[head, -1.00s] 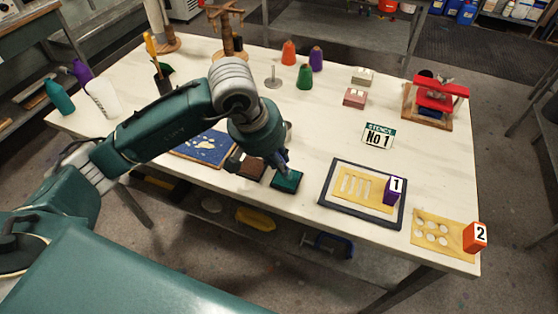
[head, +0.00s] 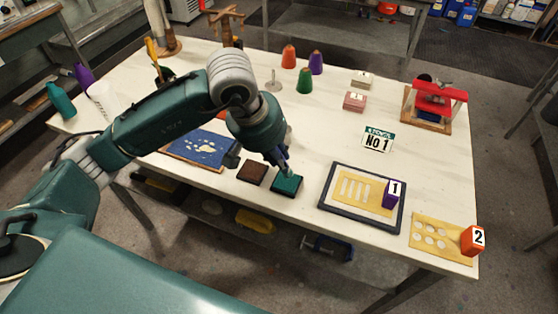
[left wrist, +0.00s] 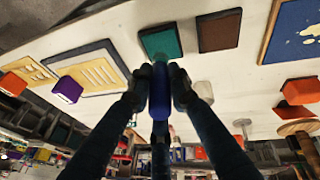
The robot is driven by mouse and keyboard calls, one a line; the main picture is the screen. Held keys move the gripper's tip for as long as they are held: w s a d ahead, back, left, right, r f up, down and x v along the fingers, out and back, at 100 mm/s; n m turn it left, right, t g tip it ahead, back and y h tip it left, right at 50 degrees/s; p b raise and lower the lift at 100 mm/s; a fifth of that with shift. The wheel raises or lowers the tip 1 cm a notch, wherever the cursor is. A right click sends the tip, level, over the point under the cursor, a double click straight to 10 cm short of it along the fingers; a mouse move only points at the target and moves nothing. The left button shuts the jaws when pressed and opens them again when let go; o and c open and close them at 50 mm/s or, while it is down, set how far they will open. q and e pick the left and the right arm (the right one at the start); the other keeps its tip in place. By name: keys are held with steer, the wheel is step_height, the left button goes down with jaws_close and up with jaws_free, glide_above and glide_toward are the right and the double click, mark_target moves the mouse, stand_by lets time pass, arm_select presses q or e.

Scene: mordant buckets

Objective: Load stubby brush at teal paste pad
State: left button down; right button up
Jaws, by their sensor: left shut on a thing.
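The teal paste pad (head: 288,186) is a dark-framed square near the front edge of the table; it also shows at the top of the left wrist view (left wrist: 160,42). My left gripper (head: 283,163) is just above the pad's back edge. In the left wrist view its fingers (left wrist: 160,78) are shut on a blue-handled brush (left wrist: 159,97), taken to be the stubby brush. The brush's working end is hidden, and I cannot tell whether it touches the paste. My right gripper is not in view.
A brown pad (head: 252,172) lies just left of the teal one, and a blue splattered board (head: 202,149) farther left. A dark-framed yellow stencil (head: 352,190) with a purple "1" block (head: 391,195) lies to the right.

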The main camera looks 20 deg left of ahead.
arm_select(q)
steer(key=shift+r+p, duration=0.7)
steer(key=shift+r, duration=1.45)
